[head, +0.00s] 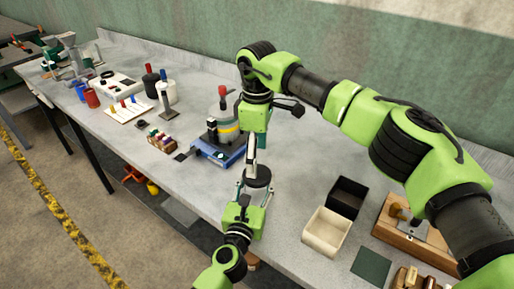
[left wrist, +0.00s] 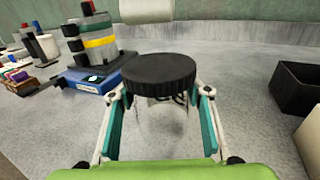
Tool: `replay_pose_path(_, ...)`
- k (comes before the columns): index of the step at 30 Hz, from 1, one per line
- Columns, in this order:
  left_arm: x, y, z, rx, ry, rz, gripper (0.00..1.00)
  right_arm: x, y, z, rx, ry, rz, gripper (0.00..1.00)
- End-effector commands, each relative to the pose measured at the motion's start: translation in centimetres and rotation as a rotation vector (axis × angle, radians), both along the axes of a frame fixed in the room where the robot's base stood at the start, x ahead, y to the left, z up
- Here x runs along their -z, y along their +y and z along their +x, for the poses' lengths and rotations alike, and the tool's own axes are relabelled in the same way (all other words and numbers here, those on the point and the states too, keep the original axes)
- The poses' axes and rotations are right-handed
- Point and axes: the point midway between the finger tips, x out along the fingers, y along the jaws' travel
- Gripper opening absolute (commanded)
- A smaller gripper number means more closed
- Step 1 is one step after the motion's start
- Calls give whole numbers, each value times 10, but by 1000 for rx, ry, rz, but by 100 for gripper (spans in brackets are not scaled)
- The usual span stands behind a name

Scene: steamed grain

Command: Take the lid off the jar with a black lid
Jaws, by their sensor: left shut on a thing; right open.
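The jar's round black lid (head: 257,177) sits on top of a clear jar, seen more closely in the left wrist view (left wrist: 158,70). The jar's clear body (left wrist: 167,120) is below the lid, between the teal finger pads of my left gripper (left wrist: 163,115), which is shut on it. My left gripper also shows in the head view (head: 256,190), low in the middle. My right gripper (head: 256,148) points down from above and is open, a little above the lid. The gap between its fingers and the lid is hard to judge.
A blue-based device (head: 218,150) stands just left of the jar. A black box (head: 347,194) and a cream box (head: 327,232) stand to the right, with a wooden block stand (head: 405,240) beyond. Bottles and small blocks line the bench at left.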

Motion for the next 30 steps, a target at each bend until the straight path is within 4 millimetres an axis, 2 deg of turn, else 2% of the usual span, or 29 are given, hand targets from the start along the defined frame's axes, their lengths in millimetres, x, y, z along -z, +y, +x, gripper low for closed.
replay_pose_path(3, 1, 0, 0, 0, 1, 0, 0, 21, 0, -1, -1, 2, 0, 70)
replay_pose_path(9, 1, 0, 0, 0, 1, 0, 0, 46, 0, 0, -1, 0, -1, 70)
replay_pose_path(15, 1, 0, 0, 0, 1, 0, 0, 56, 0, 0, -2, 0, -1, 70)
replay_pose_path(21, 1, 0, 0, 0, 1, 0, 0, 56, 0, 0, -2, -1, -1, 70)
replay_pose_path(22, 1, 0, 0, 0, 1, 0, 0, 56, 0, 0, -2, -1, -1, 68)
replay_pose_path(26, 1, 0, 0, 0, 1, 0, 0, 56, 0, 0, -2, -1, -1, 34)
replay_pose_path(27, 0, 0, 0, 0, 1, 0, 0, 56, 0, 0, -2, -1, -1, 29)
replay_pose_path(30, 0, 0, 0, 0, 1, 0, 0, 56, 0, 0, -2, -1, -1, 28)
